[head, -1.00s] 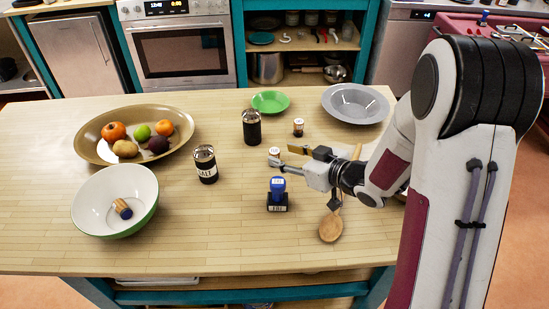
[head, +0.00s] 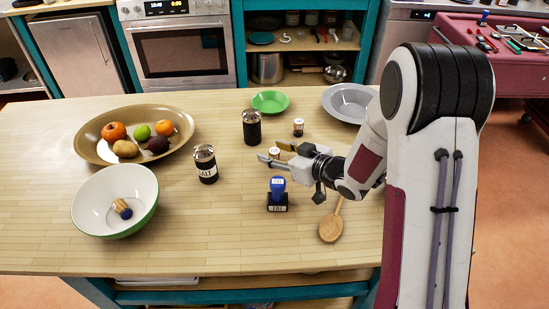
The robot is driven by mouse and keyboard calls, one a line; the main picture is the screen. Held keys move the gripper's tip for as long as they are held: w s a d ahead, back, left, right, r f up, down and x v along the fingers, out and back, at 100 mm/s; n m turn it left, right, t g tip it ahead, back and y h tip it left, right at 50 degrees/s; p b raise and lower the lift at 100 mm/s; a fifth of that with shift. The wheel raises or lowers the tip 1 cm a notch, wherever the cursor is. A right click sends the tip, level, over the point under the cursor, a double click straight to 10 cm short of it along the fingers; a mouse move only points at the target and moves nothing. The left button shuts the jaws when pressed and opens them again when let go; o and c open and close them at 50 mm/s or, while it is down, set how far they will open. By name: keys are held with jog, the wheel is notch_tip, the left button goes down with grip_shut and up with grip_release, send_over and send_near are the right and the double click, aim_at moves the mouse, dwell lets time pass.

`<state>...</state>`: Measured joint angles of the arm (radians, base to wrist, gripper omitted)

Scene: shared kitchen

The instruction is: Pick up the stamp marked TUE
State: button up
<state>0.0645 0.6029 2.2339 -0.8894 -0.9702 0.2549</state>
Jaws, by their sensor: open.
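A self-inking stamp with a blue handle and black base (head: 277,196) stands upright on the table, front of centre. The small label on its base is too small to read surely. My gripper (head: 272,152) is open and empty, above the table and behind the stamp in the picture, its fingers pointing left. A small white-topped item (head: 274,151) shows between the fingers, partly hidden; I cannot tell how far it is from them. A similar small white-topped brown item (head: 298,127) stands farther back. A wooden-handled piece with a blue end (head: 122,209) lies in the white bowl.
The green-rimmed white bowl (head: 86,190) and fruit platter (head: 90,152) are at left. The front left table is clear.

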aim_at(274, 151)
jog(key=shift+a, duration=0.1)
dwell(0.4)
grip_shut()
jog(key=shift+r, duration=0.15)
jog(key=shift+r, duration=4.85)
